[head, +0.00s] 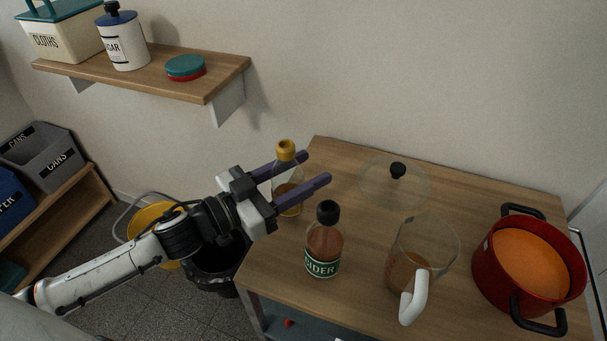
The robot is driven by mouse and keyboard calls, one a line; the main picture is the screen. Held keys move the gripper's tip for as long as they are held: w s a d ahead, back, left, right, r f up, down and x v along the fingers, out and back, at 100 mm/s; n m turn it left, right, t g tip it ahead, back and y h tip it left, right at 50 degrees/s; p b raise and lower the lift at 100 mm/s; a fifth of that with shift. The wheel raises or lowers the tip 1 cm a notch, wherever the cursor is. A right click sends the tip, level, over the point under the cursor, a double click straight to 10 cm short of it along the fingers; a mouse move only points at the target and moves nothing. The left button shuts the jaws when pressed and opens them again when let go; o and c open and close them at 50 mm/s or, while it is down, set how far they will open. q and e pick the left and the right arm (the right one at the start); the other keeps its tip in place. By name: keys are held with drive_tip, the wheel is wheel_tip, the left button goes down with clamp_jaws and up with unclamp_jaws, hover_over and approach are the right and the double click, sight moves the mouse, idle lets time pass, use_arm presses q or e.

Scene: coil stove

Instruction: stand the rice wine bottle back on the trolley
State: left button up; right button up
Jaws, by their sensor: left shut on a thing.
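A clear bottle with a yellow cap (286,151) and amber liquid is between the fingers of my left gripper (316,168). No label on it can be read; it looks to be the rice wine bottle. My left gripper is shut on its middle, and the fingers hide part of it. The bottle is about upright, at the left edge of the wooden-topped trolley (350,163). I cannot tell whether its base touches the top. My right gripper is out of view.
A cider bottle (324,246) stands close by at the front. A glass jug (440,243), a red pot (490,266) and a glass lid (375,187) are on the trolley. A wall shelf (150,75) is at upper left; a black bin (215,270) is below left.

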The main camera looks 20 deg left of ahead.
sight(274, 190)
use_arm(q)
drive_tip(key=shift+f, duration=0.15)
drive_tip(key=shift+f, duration=0.1)
drive_tip(key=shift+f, duration=0.15)
drive_tip(key=o, duration=1.4)
drive_tip(key=shift+r, duration=0.25)
drive_tip(key=b+v, duration=0.1)
drive_tip(key=v, duration=0.9)
drive_tip(key=shift+s+a+f, duration=0.15)
drive_tip(key=shift+s, duration=0.15)
drive_tip(key=shift+s+a, duration=0.4)
drive_tip(key=shift+s, duration=0.15)
